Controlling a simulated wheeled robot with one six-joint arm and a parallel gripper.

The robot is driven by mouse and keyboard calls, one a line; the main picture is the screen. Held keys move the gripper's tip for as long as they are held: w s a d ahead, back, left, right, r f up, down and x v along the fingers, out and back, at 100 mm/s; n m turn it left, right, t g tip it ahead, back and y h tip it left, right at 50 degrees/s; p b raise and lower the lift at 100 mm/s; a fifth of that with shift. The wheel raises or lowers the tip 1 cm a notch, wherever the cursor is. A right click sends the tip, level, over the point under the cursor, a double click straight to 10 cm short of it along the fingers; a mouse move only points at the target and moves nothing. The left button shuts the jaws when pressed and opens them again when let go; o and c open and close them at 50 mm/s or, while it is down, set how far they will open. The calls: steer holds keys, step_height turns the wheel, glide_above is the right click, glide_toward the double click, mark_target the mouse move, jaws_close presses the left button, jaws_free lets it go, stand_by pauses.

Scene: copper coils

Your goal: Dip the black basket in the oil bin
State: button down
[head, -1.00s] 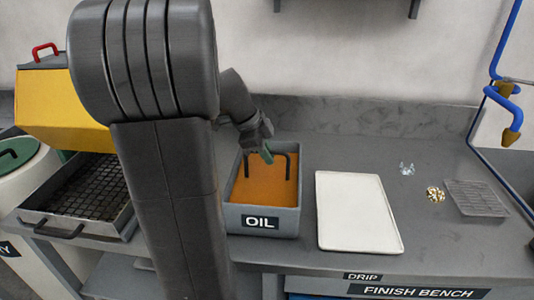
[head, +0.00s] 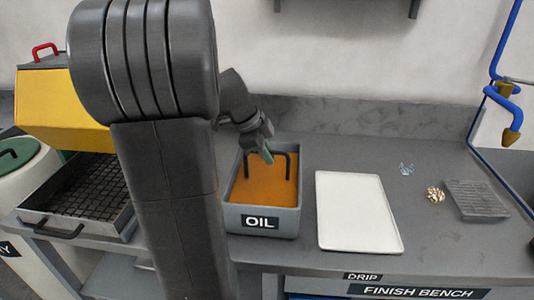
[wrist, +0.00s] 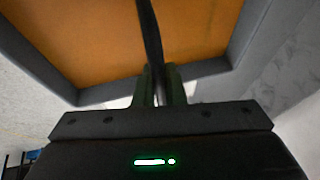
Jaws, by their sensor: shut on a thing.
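The grey oil bin (head: 262,222), labelled OIL, stands on the bench and holds orange-brown oil (head: 255,192). A black handle (head: 288,165) rises out of the oil; the basket's body is hidden below the surface. My gripper (head: 267,154) is over the bin, its green fingers at the top of the handle. In the wrist view my gripper (wrist: 159,85) is shut on the dark handle bar (wrist: 150,40), with the oil (wrist: 90,35) and the bin's rim (wrist: 100,95) beyond.
A white drip tray (head: 355,212) lies just right of the bin. A wire rack (head: 476,200) and small shiny pieces (head: 435,194) lie farther right. A dark grated tray (head: 80,190) and yellow hood (head: 62,98) are at left. Blue pipes (head: 503,98) stand at far right.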

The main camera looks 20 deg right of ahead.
stand_by(0.5)
step_height(320, 180, up, 12)
steer(key=p, duration=0.7)
steer(key=shift+p, duration=0.4)
steer(key=shift+r, duration=0.1)
stand_by(1.8)
step_height(320, 180, up, 3)
steer(key=shift+f+p, duration=0.1)
steer(key=shift+p, duration=0.7)
